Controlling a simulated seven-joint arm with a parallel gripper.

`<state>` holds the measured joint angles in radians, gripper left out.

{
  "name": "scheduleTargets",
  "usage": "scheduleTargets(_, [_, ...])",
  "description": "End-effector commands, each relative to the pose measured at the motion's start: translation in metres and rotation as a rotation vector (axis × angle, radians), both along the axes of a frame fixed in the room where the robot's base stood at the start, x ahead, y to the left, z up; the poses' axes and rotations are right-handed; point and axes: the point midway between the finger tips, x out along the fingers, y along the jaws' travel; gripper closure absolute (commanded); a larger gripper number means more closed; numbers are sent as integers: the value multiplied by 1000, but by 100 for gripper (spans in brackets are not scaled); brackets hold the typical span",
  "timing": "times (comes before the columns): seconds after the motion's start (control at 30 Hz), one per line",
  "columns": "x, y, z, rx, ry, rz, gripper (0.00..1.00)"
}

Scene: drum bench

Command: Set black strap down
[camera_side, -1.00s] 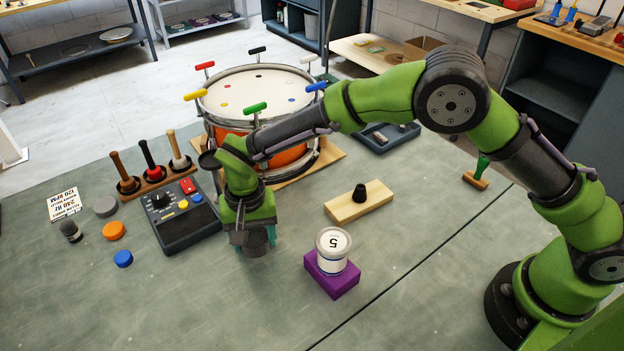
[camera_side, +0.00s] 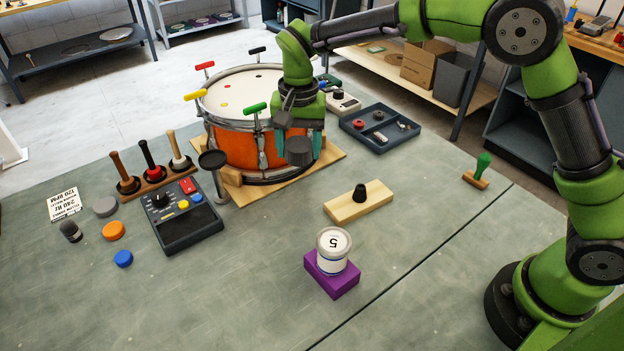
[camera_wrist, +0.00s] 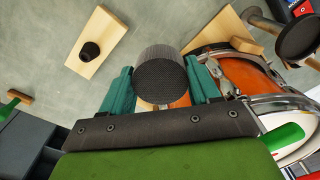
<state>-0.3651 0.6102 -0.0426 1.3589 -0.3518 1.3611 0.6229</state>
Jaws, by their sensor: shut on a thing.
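My gripper (camera_side: 299,135) is shut on a dark, round, drum-shaped piece with a woven-looking surface, which I take to be the black strap (camera_side: 299,153). In the wrist view it is the black strap (camera_wrist: 162,75), held between the two teal fingers of my gripper (camera_wrist: 163,87). In the side view my gripper is in front of the right part of the orange drum (camera_side: 240,150), with the strap hanging at its fingertips. The strap appears above the bench, but its exact height and any contact with the drum are unclear.
A wooden block with a black knob (camera_side: 372,205) lies right of the drum. A white tin (camera_side: 333,252) stands on a purple block (camera_side: 345,287). A control box (camera_side: 187,232) and mallet rack (camera_side: 155,180) are left. A dark tray (camera_side: 392,140) sits behind.

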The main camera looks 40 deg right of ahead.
Motion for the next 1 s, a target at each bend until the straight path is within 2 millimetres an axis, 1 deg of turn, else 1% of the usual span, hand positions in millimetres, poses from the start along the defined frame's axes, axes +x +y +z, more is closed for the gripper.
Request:
scheduleTargets(0.03, [1,-32,3,0,0,-40,69])
scheduleTargets(0.07, [0,-49,3,0,0,-57,69])
scheduleTargets(0.1, [-2,-71,3,1,2,-76,69])
scheduleTargets(0.17, [-8,-103,3,0,3,-102,69])
scheduleTargets(0.2, [-14,-125,2,0,3,-117,69])
scheduleTargets(0.27, [-25,-156,1,-1,5,-134,69])
scheduleTargets(0.3, [-34,-175,-1,-2,6,-143,69])
scheduleTargets(0.37, [-50,-203,-4,-2,7,-153,69])
scheduleTargets(0.4, [-62,-220,-6,-3,9,-155,69])
scheduleTargets(0.5, [-93,-254,-14,-4,11,-142,69])
scheduleTargets(0.6, [-121,-273,-23,-4,16,-106,69])
scheduleTargets(0.67, [-135,-278,-29,-5,20,-72,69])
scheduleTargets(0.73, [-146,-278,-36,-4,25,-15,69])
scheduleTargets(0.8, [-152,-275,-43,-4,30,45,69])
scheduleTargets(0.87, [-151,-276,-47,-9,23,79,69])
scheduleTargets(1.0, [-150,-276,-68,-11,23,106,69])
